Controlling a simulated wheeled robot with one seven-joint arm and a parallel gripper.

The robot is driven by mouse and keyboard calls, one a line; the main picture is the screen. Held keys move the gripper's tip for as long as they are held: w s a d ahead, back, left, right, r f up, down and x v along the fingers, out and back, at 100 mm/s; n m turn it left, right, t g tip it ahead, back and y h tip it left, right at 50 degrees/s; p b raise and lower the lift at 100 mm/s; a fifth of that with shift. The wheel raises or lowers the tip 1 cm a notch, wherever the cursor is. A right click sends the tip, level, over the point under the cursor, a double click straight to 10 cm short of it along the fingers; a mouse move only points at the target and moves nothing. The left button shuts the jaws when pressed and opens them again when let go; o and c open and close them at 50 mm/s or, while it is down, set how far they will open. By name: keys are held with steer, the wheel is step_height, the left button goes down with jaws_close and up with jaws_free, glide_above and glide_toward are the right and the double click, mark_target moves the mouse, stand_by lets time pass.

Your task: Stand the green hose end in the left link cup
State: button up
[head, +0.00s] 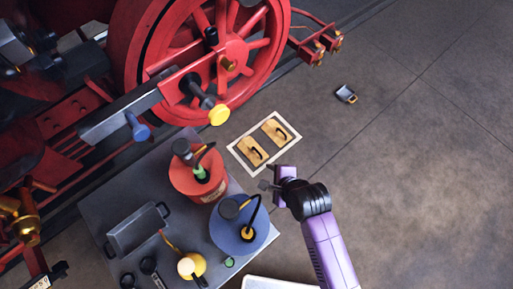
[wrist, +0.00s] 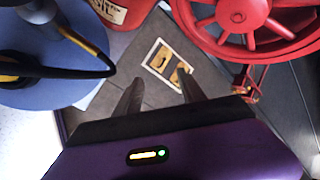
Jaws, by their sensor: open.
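The green hose end (head: 201,173) is at the tip of a short dark hose on top of the red can (head: 198,190), on the grey bench. My gripper (head: 266,186) is open and empty, to the right of the red can and just above the blue can (head: 262,236) in the head view. Its spread fingers (wrist: 158,93) show nothing between them in the wrist view. The red can's edge shows at the top of the wrist view (wrist: 113,12). I cannot clearly identify the left link cup; a blue round piece (head: 138,131) and a yellow one (head: 218,115) are on the engine's rods.
A pale mat (head: 239,154) with two wooden blocks lies beyond.

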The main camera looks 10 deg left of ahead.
steer(key=a+r+m+g+p, duration=0.2)
steer(key=a+r+m, duration=0.15)
steer(key=a, duration=0.65)
steer(key=g+y, duration=0.1)
steer(key=g, duration=0.1)
glide_toward(201, 170)
steer(key=f, duration=0.2)
steer(key=shift+m, duration=0.45)
steer(key=b+x, duration=0.6)
steer(key=shift+w+a+b, duration=0.1)
steer(key=shift+a+b, duration=0.2)
steer(key=shift+b+x, duration=0.3)
steer(key=shift+x, duration=1)
steer(key=shift+a+r, duration=0.1)
jaws_close()
steer(key=shift+r, duration=0.1)
steer(key=shift+r+p, duration=2.65)
steer(key=shift+p, duration=0.4)
